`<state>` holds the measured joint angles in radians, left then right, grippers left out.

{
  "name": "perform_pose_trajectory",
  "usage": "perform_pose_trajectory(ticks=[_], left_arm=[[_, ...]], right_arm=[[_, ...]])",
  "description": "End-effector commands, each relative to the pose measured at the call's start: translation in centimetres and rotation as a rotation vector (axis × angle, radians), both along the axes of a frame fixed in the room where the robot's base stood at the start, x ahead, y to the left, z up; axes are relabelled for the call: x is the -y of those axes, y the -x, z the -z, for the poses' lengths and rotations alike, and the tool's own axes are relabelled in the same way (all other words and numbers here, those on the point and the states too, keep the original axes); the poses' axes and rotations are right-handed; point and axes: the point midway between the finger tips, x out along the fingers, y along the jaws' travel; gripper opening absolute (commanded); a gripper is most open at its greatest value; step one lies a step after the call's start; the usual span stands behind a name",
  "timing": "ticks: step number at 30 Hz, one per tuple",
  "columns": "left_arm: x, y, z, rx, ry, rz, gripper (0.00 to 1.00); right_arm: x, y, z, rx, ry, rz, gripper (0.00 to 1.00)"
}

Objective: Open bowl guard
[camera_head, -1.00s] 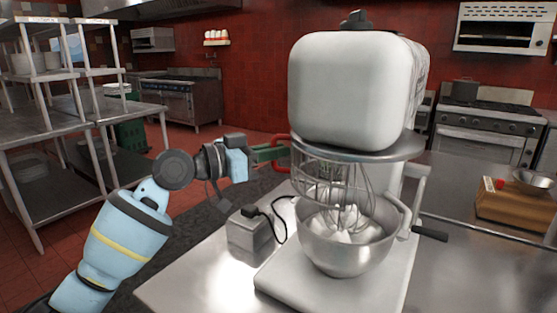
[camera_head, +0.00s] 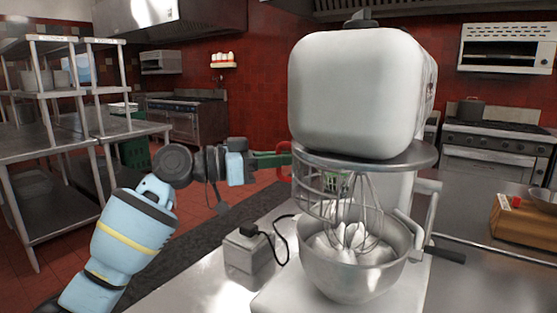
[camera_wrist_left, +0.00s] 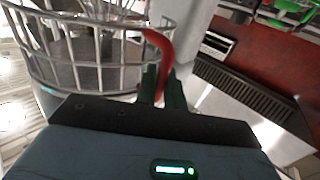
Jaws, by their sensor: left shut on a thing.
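The stand mixer (camera_head: 355,95) stands on the counter with its white head above a steel bowl (camera_head: 350,265) that holds something white. The bowl guard (camera_head: 308,190), a wire cage, hangs under the head, mostly at the left side. The whisk (camera_head: 368,205) shows bare to its right. My left gripper (camera_head: 279,159) is at the guard's left side, shut on its red handle (camera_head: 284,172). In the left wrist view the green fingers (camera_wrist_left: 161,86) are around the lower part of the red handle (camera_wrist_left: 162,50), with the guard's bars (camera_wrist_left: 75,65) to the left. My right gripper is not in view.
A grey box (camera_head: 248,257) with a black cable sits on the counter left of the mixer. A lever (camera_head: 447,254) sticks out at the bowl's right. A wooden box (camera_head: 525,232) stands at the right. Metal shelving (camera_head: 75,150) stands at the left, beyond the counter.

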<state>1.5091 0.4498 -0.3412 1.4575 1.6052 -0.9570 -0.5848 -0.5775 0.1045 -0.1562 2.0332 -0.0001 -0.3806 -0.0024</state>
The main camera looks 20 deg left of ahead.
Motion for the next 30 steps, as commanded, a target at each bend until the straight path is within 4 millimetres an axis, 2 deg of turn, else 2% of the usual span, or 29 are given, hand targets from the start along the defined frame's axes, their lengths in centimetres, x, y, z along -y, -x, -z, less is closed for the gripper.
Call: perform_pose_trajectory(ticks=[1, 4, 14, 24, 30], left_arm=[[0.2, 0.0, 0.2, -0.006, -0.001, 0.004, 0.14], [0.2, 0.0, 0.2, -0.005, -0.001, 0.004, 0.26], [-0.2, 0.3, 0.2, -0.002, -0.001, 0.004, 0.26], [-4.7, 2.8, 0.4, -0.005, 0.0, -0.001, 0.26], [-6.4, 3.8, 0.3, -0.005, 0.0, -0.001, 0.26]], right_arm=[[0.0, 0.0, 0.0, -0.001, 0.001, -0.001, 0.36], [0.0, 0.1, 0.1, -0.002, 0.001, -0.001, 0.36], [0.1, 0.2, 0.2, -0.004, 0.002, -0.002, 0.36], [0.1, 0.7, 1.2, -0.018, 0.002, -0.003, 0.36], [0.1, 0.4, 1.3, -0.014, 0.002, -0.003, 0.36]])
